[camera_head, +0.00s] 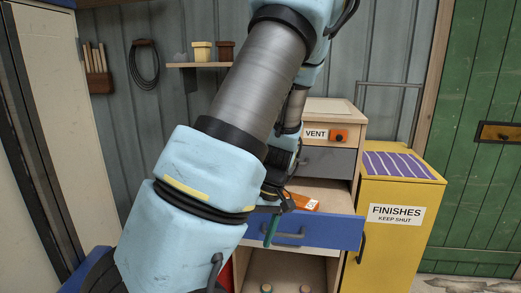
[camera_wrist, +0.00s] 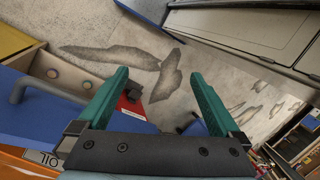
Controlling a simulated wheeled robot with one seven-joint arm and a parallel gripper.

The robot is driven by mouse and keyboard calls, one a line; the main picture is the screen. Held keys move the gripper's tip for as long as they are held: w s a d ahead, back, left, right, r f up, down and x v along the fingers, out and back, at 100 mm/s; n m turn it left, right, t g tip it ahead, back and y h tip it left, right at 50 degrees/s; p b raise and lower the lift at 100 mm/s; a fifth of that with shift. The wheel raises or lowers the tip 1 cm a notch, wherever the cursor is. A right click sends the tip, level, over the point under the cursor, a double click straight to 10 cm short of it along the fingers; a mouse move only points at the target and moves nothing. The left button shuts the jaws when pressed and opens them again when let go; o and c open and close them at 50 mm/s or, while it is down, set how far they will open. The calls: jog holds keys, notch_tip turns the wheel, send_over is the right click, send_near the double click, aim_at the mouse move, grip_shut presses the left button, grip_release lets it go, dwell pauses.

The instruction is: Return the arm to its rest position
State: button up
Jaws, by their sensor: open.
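My arm (camera_head: 250,90) reaches down and forward across the middle of the head view. My gripper (camera_head: 271,228) is partly hidden behind it, in front of the open blue drawer (camera_head: 335,234); one green finger shows there. In the wrist view, the two green fingers of my gripper (camera_wrist: 158,73) stand wide apart, with nothing held between them. An orange item (camera_head: 304,202) lies in the open drawer, beside the gripper. An orange surface with lettering (camera_wrist: 35,160) shows at the lower left of the wrist view.
The drawer sticks out from a wooden cabinet marked VENT (camera_head: 325,107). A yellow FINISHES cabinet (camera_head: 395,240) stands to its right, and a green door (camera_head: 485,190) beyond. A red object (camera_wrist: 135,108) shows below the gripper in the wrist view. Stained floor (camera_wrist: 200,55) lies beyond the fingers.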

jog(key=s+a+r+m+t+h+b, duration=0.3)
jog(key=a+r+m, duration=0.2)
jog(key=m, duration=0.1)
jog(key=shift+t, duration=0.3)
jog(key=shift+r, duration=0.1)
dwell(0.7)
